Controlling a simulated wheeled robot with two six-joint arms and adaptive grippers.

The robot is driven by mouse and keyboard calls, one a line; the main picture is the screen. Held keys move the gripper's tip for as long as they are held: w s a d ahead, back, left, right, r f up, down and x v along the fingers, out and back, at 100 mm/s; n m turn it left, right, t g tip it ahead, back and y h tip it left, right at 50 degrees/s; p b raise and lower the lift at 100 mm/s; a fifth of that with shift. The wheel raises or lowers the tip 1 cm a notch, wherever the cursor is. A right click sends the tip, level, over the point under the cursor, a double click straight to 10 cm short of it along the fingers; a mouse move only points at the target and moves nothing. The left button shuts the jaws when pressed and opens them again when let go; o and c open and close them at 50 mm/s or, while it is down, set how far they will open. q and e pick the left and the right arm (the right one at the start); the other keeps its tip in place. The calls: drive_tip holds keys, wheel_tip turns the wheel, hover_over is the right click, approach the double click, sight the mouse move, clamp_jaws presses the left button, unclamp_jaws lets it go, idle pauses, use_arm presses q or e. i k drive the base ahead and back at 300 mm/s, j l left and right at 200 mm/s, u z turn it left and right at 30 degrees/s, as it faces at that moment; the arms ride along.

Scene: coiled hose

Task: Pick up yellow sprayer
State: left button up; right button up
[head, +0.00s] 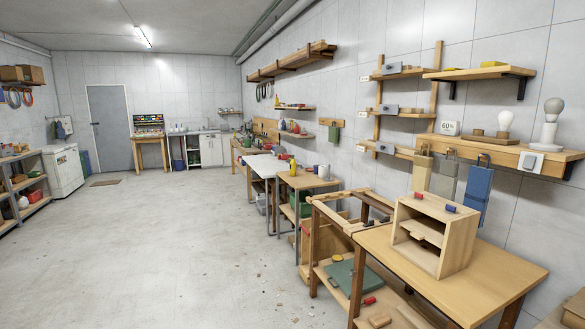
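A small yellow upright object (293,166), perhaps the yellow sprayer, stands on a wooden-topped table along the right wall, in the middle distance. It is too small to make out a nozzle or trigger. Neither of my grippers shows in the head view, so nothing can be seen of what they hold.
A wooden workbench (500,275) with an open wooden box (455,238) stands at the near right. Behind it is a wooden frame (322,228). Shelves line the right wall. A white chest (66,172) and a rack stand left. The grey floor (170,245) is largely clear.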

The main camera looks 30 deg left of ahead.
sight(291, 166)
drive_tip(key=i+j+u, duration=0.6)
drive_tip(key=i+j, duration=0.15)
drive_tip(key=i+j+u, duration=0.3)
drive_tip(key=i, duration=0.35)
drive_tip(key=i+j+u, duration=0.35)
drive_tip(key=i, duration=0.3)
drive_tip(key=i+u, duration=0.3)
drive_tip(key=i, duration=1.85)
drive_tip(key=i+j, duration=0.15)
drive_tip(key=i, duration=1.3)
drive_tip(key=i+j+z, duration=0.1)
drive_tip(key=i+z, duration=0.35)
drive_tip(key=i+j+z, duration=0.2)
drive_tip(key=i+z, duration=0.25)
drive_tip(key=i+j+z, duration=0.65)
drive_tip(key=j+z, duration=0.25)
drive_tip(key=l, duration=0.1)
